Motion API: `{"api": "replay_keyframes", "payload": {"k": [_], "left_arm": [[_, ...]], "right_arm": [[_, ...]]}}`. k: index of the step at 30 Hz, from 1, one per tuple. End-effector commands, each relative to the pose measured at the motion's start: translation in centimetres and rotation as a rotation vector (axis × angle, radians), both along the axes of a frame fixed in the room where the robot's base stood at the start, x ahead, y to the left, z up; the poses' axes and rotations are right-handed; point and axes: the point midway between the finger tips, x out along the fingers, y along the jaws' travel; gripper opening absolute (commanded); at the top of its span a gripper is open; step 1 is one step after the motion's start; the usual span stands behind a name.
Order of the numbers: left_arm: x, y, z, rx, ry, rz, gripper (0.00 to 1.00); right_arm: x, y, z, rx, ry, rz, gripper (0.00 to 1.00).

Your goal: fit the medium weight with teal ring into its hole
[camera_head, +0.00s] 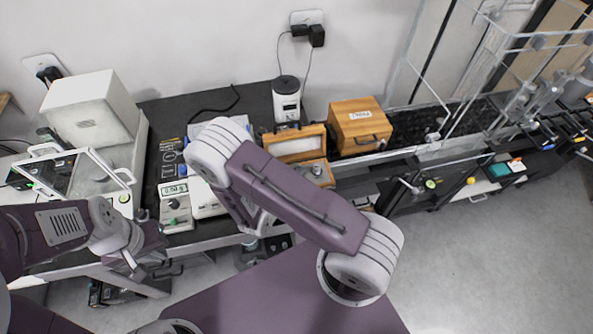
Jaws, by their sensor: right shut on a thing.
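An open wooden case (296,146) stands on the table behind my right arm. A small metal knob-like piece (316,168) shows in it, perhaps a weight. I cannot make out a teal ring or the hole. My right arm's large purple link crosses the middle of the view and covers part of the case. The right gripper's fingers are hidden behind that arm. My left gripper (150,264) hangs at the table's front edge on the left, well away from the case. Its fingers are too small and dark to judge.
A closed wooden box (360,122) stands right of the case, and a white device (286,98) behind it. Open floor (500,260) lies at right.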

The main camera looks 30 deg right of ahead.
Motion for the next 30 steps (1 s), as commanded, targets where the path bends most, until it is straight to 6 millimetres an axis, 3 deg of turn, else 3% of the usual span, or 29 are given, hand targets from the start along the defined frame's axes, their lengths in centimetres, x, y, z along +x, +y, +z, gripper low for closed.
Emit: {"api": "replay_keyframes", "payload": {"k": [21, 29, 30], "left_arm": [[0.0, 0.0, -2.1, 0.000, 0.000, 0.000, 0.00], [0.0, 0.0, -2.1, 0.000, 0.000, 0.000, 0.00], [0.0, 0.0, -2.1, 0.000, 0.000, 0.000, 0.00]], "right_arm": [[0.0, 0.0, -2.3, 0.000, 0.000, 0.000, 0.00], [0.0, 0.0, -2.3, 0.000, 0.000, 0.000, 0.00], [0.0, 0.0, -2.3, 0.000, 0.000, 0.000, 0.20]]}}
